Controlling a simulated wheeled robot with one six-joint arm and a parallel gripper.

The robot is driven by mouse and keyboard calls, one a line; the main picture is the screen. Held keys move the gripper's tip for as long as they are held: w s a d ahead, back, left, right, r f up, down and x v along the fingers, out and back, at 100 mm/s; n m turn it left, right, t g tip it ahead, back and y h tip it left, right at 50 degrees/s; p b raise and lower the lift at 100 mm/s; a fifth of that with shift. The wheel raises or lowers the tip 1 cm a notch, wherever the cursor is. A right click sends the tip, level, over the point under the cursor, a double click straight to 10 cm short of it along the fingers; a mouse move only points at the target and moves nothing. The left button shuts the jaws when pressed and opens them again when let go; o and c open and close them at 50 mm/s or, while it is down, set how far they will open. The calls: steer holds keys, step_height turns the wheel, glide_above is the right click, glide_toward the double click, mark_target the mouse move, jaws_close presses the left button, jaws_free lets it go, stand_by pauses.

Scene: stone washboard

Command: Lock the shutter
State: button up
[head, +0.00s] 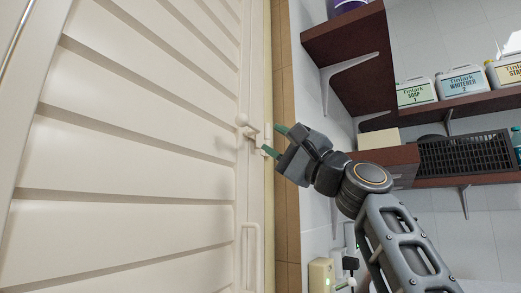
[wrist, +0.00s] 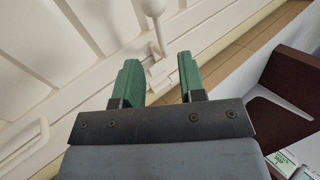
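The cream louvered shutter (head: 140,150) fills the left of the head view. A small latch with a round knob (head: 242,119) sits at the shutter's right edge, beside the frame. In the wrist view the latch knob (wrist: 153,6) and its stem show at the top, with the stem pointing down toward the gap between my fingers. My gripper (head: 274,140) is open, its green fingertips just right of the latch. In the wrist view my gripper (wrist: 158,78) has its fingers apart, with the latch's base between or just beyond the tips. I cannot tell whether they touch.
A pull handle (head: 249,255) is lower on the shutter; it also shows in the wrist view (wrist: 25,143). To the right are dark shelves (head: 350,60) with bottles (head: 413,92) and a black basket (head: 465,154). A yellowish box with a plug (head: 321,274) is on the wall below.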

steer(key=b+v, duration=0.2)
steer(key=v, duration=0.3)
steer(key=shift+s+d+f+b, duration=0.2)
steer(key=shift+d+b, duration=0.05)
steer(key=shift+b, duration=0.1)
steer(key=w+f+g+h+p, duration=0.1)
steer(key=w+f+h+p, duration=0.3)
steer(key=f+h+p, duration=0.3)
steer(key=w+f+h+p, duration=0.4)
steer(key=f+h+p, duration=0.15)
steer(key=f, duration=0.35)
steer(key=s+d+f+n+g+h+p, duration=0.2)
steer(key=s+d+f+g+p, duration=0.1)
steer(key=s+f, duration=0.3)
steer(key=s+d+f+n+g+h+p, duration=0.3)
steer(key=s+f, duration=0.3)
steer(key=f, duration=0.5)
steer(key=s+d+f+n+g+h+p, duration=0.2)
steer(key=s+f+p, duration=0.3)
steer(key=f, duration=0.3)
steer(key=shift+s+d+f+n+g+h, duration=0.35)
steer(key=shift+s+d+g+h, duration=0.15)
steer(key=shift+d+h, duration=0.2)
steer(key=shift+a, duration=0.15)
